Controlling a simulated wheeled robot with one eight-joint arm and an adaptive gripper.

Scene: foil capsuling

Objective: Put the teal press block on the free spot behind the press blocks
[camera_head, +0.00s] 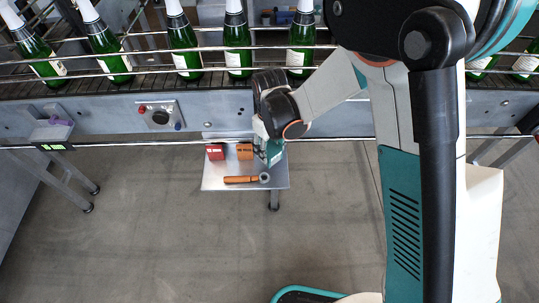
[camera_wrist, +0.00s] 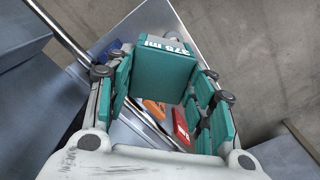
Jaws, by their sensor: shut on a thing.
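The teal press block (camera_wrist: 165,65), marked "375 ml", is between the teal-padded fingers of my gripper (camera_wrist: 165,92) in the wrist view. In the head view the teal block (camera_head: 272,152) shows below my gripper (camera_head: 267,137), over the right part of a small grey shelf. My gripper is shut on it. A red press block (camera_head: 215,152) and an orange press block (camera_head: 244,151) stand side by side on the shelf, left of the teal one. The strip behind them is hard to make out. Whether the teal block touches the shelf, I cannot tell.
The grey shelf (camera_head: 219,181) also bears an orange-handled tool (camera_head: 243,180) at its front. A metal rail (camera_head: 100,144) runs across at the shelf's back. Behind it is a conveyor with several green bottles (camera_head: 237,47). A control box (camera_head: 159,116) sits left.

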